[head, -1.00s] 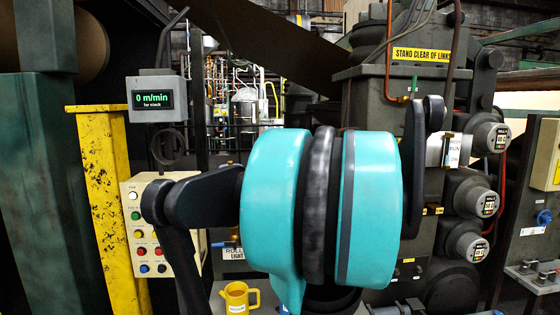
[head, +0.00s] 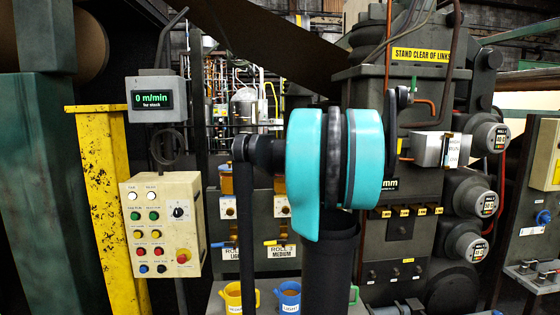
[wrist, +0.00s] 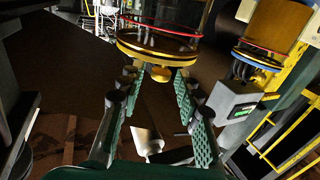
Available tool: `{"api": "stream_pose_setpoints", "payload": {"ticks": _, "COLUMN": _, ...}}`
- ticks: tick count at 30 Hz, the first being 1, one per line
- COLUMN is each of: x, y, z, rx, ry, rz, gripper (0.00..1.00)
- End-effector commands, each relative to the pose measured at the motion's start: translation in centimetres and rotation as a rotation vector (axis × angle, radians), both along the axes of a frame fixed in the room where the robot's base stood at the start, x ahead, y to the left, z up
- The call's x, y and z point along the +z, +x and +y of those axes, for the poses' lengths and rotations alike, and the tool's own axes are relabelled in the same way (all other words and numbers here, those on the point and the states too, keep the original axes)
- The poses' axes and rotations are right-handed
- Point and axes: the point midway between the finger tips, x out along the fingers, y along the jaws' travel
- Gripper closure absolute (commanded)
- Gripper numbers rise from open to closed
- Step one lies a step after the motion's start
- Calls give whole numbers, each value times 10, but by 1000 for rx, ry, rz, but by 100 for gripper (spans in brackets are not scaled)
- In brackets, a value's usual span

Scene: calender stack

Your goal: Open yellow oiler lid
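In the wrist view, a clear oiler cup with a red line has a yellow lid (wrist: 158,50) with a small yellow knob (wrist: 160,74). My gripper (wrist: 157,78) is open, its two green textured fingers pointing at the lid. The knob appears between the fingertips, with a gap on each side. I cannot tell how far the fingertips are from the lid. The lid looks seated on the cup. In the head view my teal-jointed arm stands in front, and my gripper is hidden behind it.
A second oiler with a blue lid (wrist: 257,61) and a grey display box (wrist: 237,103) are at right in the wrist view. In the head view a control panel (head: 161,225), a yellow post (head: 103,200), a yellow jug (head: 234,298) and a blue jug (head: 288,297) stand nearby.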

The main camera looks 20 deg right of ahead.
Motion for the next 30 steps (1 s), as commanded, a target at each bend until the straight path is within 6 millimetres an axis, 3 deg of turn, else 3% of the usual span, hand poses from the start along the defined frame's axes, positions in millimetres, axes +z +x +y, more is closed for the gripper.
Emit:
{"api": "stream_pose_setpoints", "payload": {"ticks": 3, "x": 0, "y": 23, "z": 3, "rx": 3, "ry": 0, "rz": 0, "gripper": 66}}
{"api": "stream_pose_setpoints", "payload": {"ticks": 9, "x": 0, "y": 47, "z": 6, "rx": 2, "ry": 0, "rz": 0, "gripper": 66}}
{"api": "stream_pose_setpoints", "payload": {"ticks": 22, "x": 0, "y": 56, "z": 6, "rx": 0, "ry": 0, "rz": 0, "gripper": 66}}
{"api": "stream_pose_setpoints", "payload": {"ticks": 30, "x": 0, "y": 56, "z": 6, "rx": 0, "ry": 0, "rz": 0, "gripper": 98}}
